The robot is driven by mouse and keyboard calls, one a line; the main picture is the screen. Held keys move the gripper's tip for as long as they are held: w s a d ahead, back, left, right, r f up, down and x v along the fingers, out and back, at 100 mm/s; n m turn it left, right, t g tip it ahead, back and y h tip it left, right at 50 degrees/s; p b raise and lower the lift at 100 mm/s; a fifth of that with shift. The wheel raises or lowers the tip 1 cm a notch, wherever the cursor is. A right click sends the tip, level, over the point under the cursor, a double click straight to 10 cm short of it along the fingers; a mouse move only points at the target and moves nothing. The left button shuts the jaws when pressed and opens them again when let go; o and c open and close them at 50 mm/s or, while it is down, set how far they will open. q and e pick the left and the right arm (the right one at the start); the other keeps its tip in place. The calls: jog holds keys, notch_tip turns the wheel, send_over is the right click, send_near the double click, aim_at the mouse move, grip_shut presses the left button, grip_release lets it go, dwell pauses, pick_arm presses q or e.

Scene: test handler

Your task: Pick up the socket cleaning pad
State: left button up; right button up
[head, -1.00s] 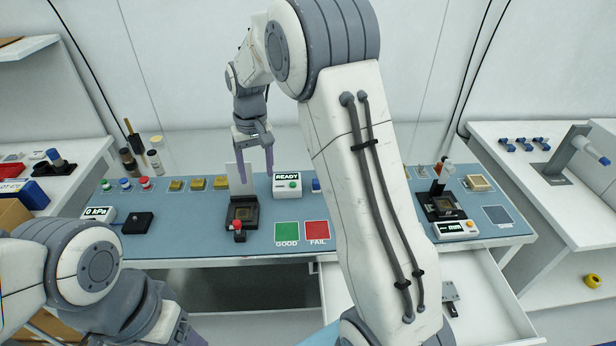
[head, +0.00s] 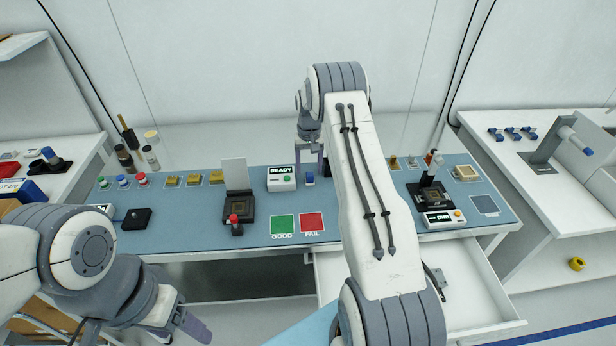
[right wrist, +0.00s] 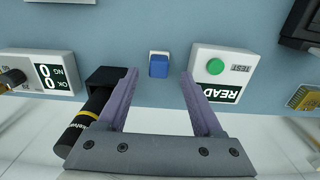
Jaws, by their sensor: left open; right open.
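A small blue block with a white part at its far edge, which looks like the socket cleaning pad (right wrist: 158,66), sits on the blue bench mat. In the head view the pad (head: 310,179) is just right of the READY box. My right gripper (head: 310,158) is open above it and points down. In the right wrist view my right gripper (right wrist: 160,76) has its fingers on either side of the pad in the picture, with nothing between them. My left gripper (head: 190,325) is open and low at the front left, away from the bench; its fingers show only partly.
The READY box (right wrist: 224,72) stands close beside one finger. On the other side are a counter box (right wrist: 40,73) and a black cylinder with a yellow band (right wrist: 92,118). A black test socket (head: 239,207) stands left on the mat. An open drawer (head: 470,290) juts out below.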

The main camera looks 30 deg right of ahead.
aim_at(309, 173)
notch_tip(309, 173, down, 2)
jog(key=shift+s+f+p, duration=0.1)
jog(key=shift+f+p, duration=0.1)
jog(key=shift+p, duration=0.2)
jog(key=shift+f, duration=0.5)
grip_shut()
pick_arm(q)
jog(key=shift+r, duration=0.8)
pick_arm(e)
jog(key=shift+r+b, duration=0.3)
jog(key=shift+r, duration=0.2)
notch_tip(309, 173, up, 3)
jog(key=shift+f+b, duration=0.2)
jog(key=shift+b, duration=0.5)
pick_arm(q)
jog(key=shift+f+b, duration=1.6)
jog(key=shift+f, duration=1.05)
pick_arm(e)
jog(key=s+d+r, duration=0.6)
jog(key=d+r, duration=0.1)
jog(key=d, duration=0.2)
jog(key=shift+s+d+r, duration=0.15)
jog(key=shift+d+r, duration=0.1)
jog(key=shift+d, duration=0.15)
